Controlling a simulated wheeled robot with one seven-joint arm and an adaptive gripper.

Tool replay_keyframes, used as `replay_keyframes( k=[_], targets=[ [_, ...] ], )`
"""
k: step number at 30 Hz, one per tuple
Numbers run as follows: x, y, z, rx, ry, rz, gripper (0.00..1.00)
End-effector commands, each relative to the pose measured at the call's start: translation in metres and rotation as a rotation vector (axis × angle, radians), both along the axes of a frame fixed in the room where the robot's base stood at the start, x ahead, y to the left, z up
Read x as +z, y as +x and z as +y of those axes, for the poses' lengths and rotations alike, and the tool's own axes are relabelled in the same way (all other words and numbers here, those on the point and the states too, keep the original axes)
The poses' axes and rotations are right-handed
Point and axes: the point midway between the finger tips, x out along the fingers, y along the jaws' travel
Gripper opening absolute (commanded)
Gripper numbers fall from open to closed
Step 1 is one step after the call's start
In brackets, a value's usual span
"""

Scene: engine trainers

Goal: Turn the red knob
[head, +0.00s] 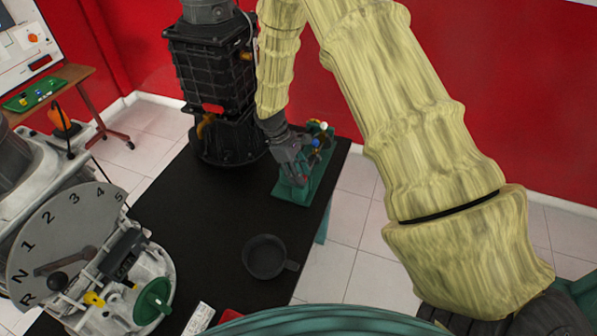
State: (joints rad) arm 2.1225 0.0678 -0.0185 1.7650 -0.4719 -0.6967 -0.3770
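A green control panel (288,193) stands at the far right end of the black table. Blue, yellow and white knobs (316,141) show along its upper part. My gripper (297,177) reaches down over the panel's near left part, with its fingers at or just above the surface. A small trace of red shows by the fingertips, but the gripper covers most of that spot, so I cannot make out the red knob clearly. Whether the fingers touch or hold it, and how far apart they are, is too small to tell.
A black gearbox (215,80) stands left of my gripper. A dark pan (266,257) lies on the black table (205,225). A large gear-shift trainer (75,245) fills the left side. The table between the pan and the panel is clear.

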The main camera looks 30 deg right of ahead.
Motion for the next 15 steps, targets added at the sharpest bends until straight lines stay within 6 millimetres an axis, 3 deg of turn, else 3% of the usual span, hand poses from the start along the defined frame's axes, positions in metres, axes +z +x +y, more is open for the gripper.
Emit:
replay_keyframes(
  k=[5,10,15],
  targets=[
    [0.0,0.0001,0.0,0.0,0.0,0.0,0.34],
    [0.0001,0.0001,0.0001,0.0,0.0,0.0,0.03],
    [0.0002,0.0002,0.0001,0.0,0.001,-0.001,0.0]
  ],
)
